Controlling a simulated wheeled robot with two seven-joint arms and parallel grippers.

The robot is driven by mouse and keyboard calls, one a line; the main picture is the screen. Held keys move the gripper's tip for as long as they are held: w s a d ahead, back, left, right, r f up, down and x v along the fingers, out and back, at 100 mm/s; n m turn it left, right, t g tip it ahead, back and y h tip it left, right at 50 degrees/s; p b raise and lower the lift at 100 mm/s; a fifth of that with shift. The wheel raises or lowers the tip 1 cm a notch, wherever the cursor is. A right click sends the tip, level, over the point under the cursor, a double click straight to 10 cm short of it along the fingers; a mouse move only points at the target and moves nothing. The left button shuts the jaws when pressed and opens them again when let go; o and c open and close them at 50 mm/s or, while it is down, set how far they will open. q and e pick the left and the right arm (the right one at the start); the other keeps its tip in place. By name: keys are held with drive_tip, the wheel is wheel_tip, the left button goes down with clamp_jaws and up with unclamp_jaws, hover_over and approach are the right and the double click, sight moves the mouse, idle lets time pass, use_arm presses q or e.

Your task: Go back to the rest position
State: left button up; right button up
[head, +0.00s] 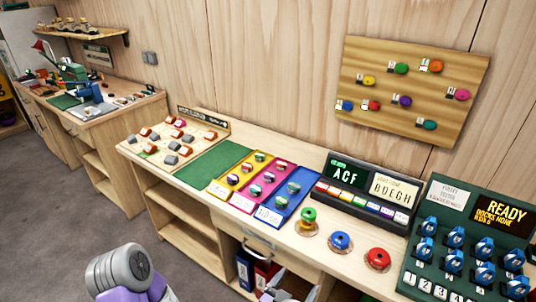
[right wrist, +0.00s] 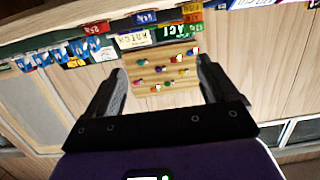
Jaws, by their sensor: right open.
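My right gripper (head: 290,286) shows at the bottom edge of the head view, in front of the long bench's lower shelves. In the right wrist view its two dark fingers (right wrist: 161,66) stand wide apart with nothing between them. Beyond them the wooden wall board with coloured holds shows. A grey and purple link of my own arm is at the lower left of the head view. My left gripper is not in view.
The long bench (head: 300,232) carries a sorting board (head: 152,152), a green mat (head: 214,164), coloured trays (head: 272,205), display boxes (head: 345,176) and several round pieces. A hold board (head: 400,60) hangs on the wall. Grey floor (head: 50,220) is open at left.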

drive_tip(key=w+d+f+n+g+y, duration=0.1)
drive_tip(key=w+d+f+g+y, duration=0.15)
drive_tip(key=f, duration=0.55)
drive_tip(key=w+d+f+n+g+y, duration=0.1)
drive_tip(key=w+f+n+g+y, duration=0.15)
drive_tip(key=f, duration=0.55)
drive_tip(key=s+f+g+y, duration=0.8)
drive_tip(key=s+f, duration=0.4)
drive_tip(key=s, duration=0.3)
drive_tip(key=shift+s+a+f+p, duration=0.15)
drive_tip(key=shift+a+p, duration=0.25)
drive_tip(key=shift+p, duration=0.05)
